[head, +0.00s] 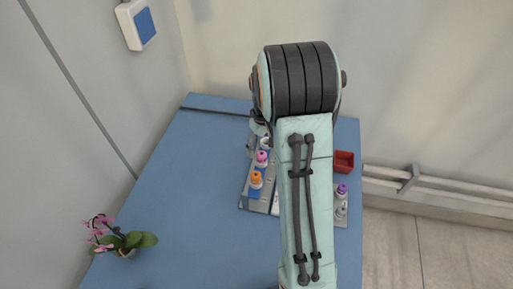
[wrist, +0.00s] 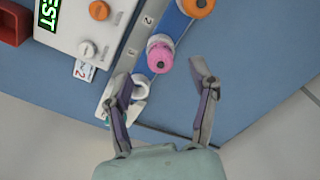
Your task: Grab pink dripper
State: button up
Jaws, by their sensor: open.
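The pink dripper (wrist: 160,54) is a small pink-capped bottle standing in a numbered grey rack (wrist: 138,45) in the wrist view. It also shows in the head view (head: 262,158), just left of my arm. My gripper (wrist: 162,84) is open and empty in the wrist view. Its two fingers point toward the pink dripper, which lies just beyond the fingertips and between their lines. In the head view my arm hides the gripper and part of the rack.
An orange-capped bottle (wrist: 197,7) stands close to the pink one. A white holder (wrist: 140,88) is beside the left finger. A white device with a green display (wrist: 48,12) and a red box (wrist: 12,24) lie left. An orchid (head: 122,241) stands at the blue table's (head: 185,190) front left.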

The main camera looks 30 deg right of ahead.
aim_at(262, 153)
jog(key=shift+f, duration=1.85)
jog(key=c, duration=0.9)
